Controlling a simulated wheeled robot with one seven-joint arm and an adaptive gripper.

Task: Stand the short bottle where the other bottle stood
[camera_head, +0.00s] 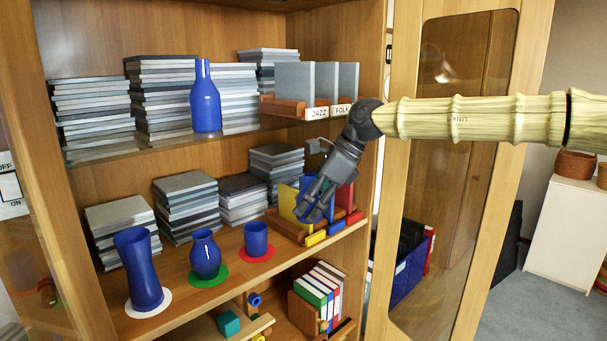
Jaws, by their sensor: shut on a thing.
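My gripper (312,203) reaches in from the right, pointing down in front of the middle shelf's right end. It is shut on a blue thing, which I take for the short bottle (322,212); the fingers hide much of it and its outline blends with the coloured dividers behind. A taller blue bottle (206,103) with a narrow neck stands upright on the upper shelf, in front of stacked cases.
On the middle shelf stand a tall blue vase (139,268) on a white mat, a round blue vase (205,254) on a green mat and a blue cup (256,239) on a red mat. A divider rack (287,226) is behind my gripper. The glass door (440,190) stands open at right.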

